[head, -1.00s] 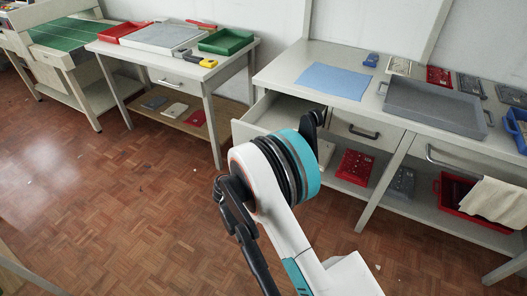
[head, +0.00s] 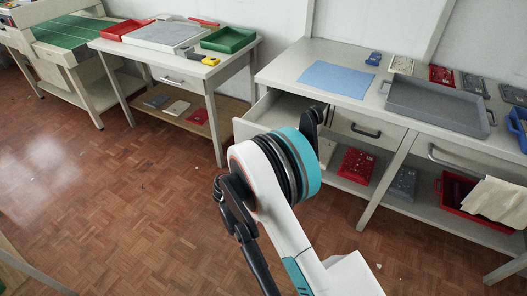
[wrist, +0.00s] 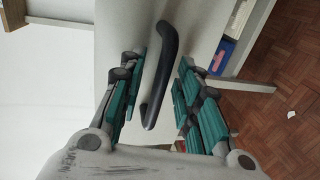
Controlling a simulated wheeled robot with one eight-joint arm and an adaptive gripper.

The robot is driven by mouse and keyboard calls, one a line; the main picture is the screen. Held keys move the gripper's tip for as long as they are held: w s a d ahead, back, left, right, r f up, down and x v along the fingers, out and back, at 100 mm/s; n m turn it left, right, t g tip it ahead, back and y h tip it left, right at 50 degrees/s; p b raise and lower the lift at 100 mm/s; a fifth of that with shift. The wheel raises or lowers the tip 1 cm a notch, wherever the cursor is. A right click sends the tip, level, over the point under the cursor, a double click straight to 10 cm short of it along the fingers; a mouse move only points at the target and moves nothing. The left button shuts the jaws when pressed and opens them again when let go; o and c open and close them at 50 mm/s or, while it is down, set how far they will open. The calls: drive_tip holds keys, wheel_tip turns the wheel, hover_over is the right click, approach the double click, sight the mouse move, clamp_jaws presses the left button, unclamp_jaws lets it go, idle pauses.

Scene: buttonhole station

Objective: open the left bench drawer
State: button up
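The left bench drawer (head: 278,107) is pulled out from the bench (head: 290,66) in the head view, its inside showing. My arm hides much of its front. In the wrist view a dark curved handle (wrist: 159,75) stands on a pale drawer front (wrist: 140,28). My gripper (wrist: 156,92) is open, with one teal-padded finger on each side of the handle. Gaps show between the handle and both fingers. In the head view my gripper is mostly hidden behind my arm.
A second drawer with a dark handle (head: 366,132) is shut to the right. A grey tray (head: 436,104) and blue mat (head: 336,79) lie on the bench top. Below, a shelf holds a red perforated item (head: 356,165). The floor (head: 140,210) at left is open.

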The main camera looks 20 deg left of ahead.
drive_tip(key=v, duration=1.1)
drive_tip(key=shift+s, duration=0.25)
drive_tip(key=shift+a, duration=0.1)
